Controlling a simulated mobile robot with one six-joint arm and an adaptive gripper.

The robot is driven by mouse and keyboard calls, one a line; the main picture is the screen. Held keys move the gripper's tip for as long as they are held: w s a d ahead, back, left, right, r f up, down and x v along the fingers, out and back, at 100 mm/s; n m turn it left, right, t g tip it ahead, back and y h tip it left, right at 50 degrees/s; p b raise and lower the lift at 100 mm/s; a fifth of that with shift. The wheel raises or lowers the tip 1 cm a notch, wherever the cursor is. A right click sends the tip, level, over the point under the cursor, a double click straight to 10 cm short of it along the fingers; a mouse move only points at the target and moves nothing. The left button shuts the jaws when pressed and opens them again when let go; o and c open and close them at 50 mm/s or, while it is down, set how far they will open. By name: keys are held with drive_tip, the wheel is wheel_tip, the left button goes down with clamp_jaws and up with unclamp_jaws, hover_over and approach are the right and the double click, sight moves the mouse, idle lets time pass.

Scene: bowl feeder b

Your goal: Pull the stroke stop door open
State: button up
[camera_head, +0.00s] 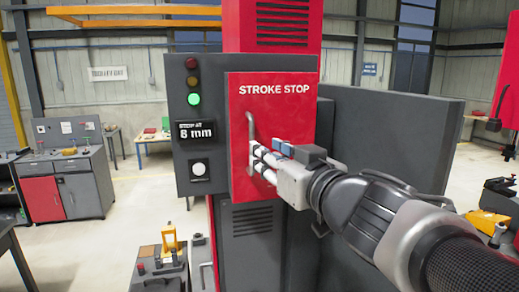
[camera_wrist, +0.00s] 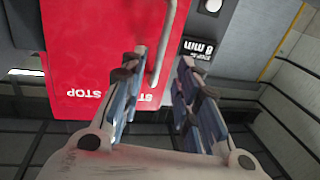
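The red stroke stop door (camera_head: 285,115) is on the front of a dark grey box and looks shut. A pale vertical bar handle (camera_head: 249,128) is near its left edge. In the wrist view the door (camera_wrist: 95,50) appears upside down, and the handle (camera_wrist: 165,40) runs between the two fingers. My gripper (camera_head: 257,160) is at the handle's lower part, coming from the right. In the wrist view my gripper (camera_wrist: 163,60) is open, with a gap on both sides of the bar.
Left of the door, the grey box carries a lit green lamp (camera_head: 194,99), an "8 mm" display (camera_head: 197,132) and a white button (camera_head: 199,168). A large dark panel (camera_head: 395,125) stands at the right behind my arm. Workbenches (camera_head: 75,165) stand farther back left.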

drive_tip(key=b, duration=0.1)
hover_over(252, 169)
drive_tip(key=shift+w, duration=0.35)
drive_tip(key=shift+c, duration=0.6)
clamp_jaws()
